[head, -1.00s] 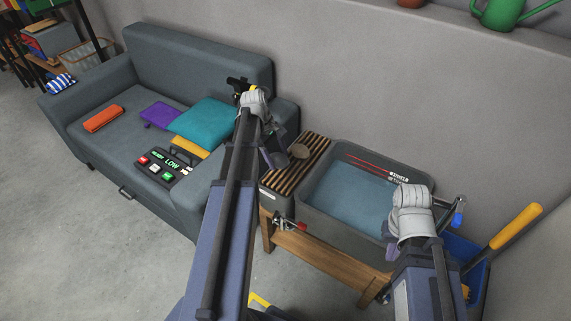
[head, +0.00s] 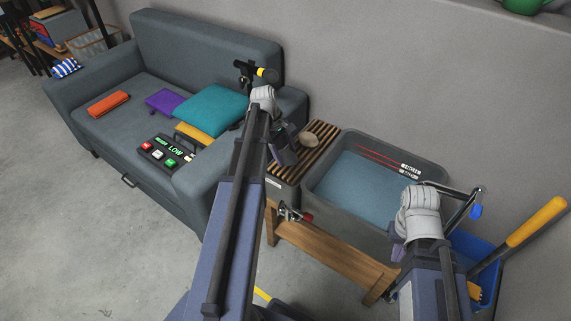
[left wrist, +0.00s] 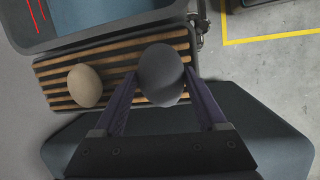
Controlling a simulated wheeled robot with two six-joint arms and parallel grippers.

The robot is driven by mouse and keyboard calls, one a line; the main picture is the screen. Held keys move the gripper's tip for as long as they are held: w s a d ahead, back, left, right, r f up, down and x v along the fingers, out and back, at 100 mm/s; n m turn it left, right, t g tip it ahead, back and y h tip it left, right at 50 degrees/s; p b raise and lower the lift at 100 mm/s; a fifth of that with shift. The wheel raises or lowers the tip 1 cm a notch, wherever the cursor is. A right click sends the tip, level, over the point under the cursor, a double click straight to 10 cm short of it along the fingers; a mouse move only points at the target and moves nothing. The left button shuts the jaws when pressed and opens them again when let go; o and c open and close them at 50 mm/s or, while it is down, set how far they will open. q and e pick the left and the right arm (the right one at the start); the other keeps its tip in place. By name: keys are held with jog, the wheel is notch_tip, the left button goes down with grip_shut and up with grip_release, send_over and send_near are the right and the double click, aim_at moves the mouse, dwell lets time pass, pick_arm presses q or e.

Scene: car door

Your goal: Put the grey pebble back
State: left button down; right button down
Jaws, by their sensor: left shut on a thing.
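In the left wrist view my left gripper (left wrist: 163,100) is shut on the dark grey pebble (left wrist: 160,72), held between the two purple fingers. It appears over the right part of the slatted rack (left wrist: 60,72); whether it touches the slats cannot be told. A beige pebble (left wrist: 84,86) lies on the rack, to the left of the grey one. In the head view my left gripper (head: 286,146) is beside the rack (head: 318,131), left of the beige pebble (head: 309,139). My right gripper (head: 399,253) is by the tub's front right; its fingertips are mostly hidden.
A grey tub (head: 428,152) of bluish water with red line marks stands right of the rack on a wooden bench (head: 330,250). Metal fittings have red (head: 307,217) and blue (head: 476,211) ends. A sofa (head: 205,45) stands left; a blue bin (head: 487,257) stands right.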

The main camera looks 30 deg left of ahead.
aim_at(285, 160)
pick_arm(q)
jog(key=shift+f+b, duration=1.9)
jog(key=shift+f, duration=0.05)
jog(key=shift+r, duration=0.15)
grip_release()
jog(key=p+v, duration=1.1)
jog(key=v, duration=0.1)
jog(key=shift+s+p, duration=0.1)
jog(key=shift+p, duration=0.3)
